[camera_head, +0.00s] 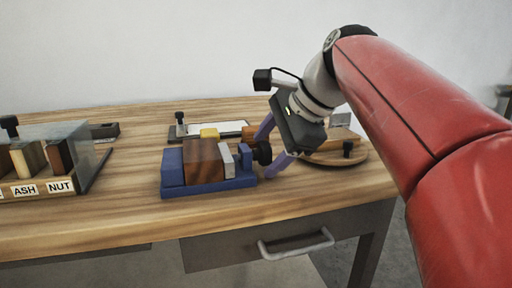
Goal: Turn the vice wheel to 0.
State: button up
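A blue vice (206,187) stands on the wooden table, left of my gripper. A brown wood block (203,160) sits in it against a grey jaw plate (227,161). The black vice wheel (262,152) is at the vice's right end. No marks or numbers on the wheel can be read. My gripper (264,158) comes in from the upper right with its two purple fingers spread. One finger is behind the wheel and one in front of it, with the wheel showing between them. I cannot tell whether either finger touches the wheel.
A clear-covered rack (62,140) with wood samples labelled ASH and NUT stands at the left. A yellow block (209,134) and a white-topped dark tray (228,127) lie behind the vice. A round wooden board (333,158) is at the right. The table front is clear.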

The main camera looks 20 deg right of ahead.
jog(key=p+v, duration=0.1)
jog(key=v, duration=0.6)
jog(key=shift+s+d+r+p, duration=0.2)
jog(key=shift+r+p, duration=0.1)
jog(key=shift+p, duration=0.1)
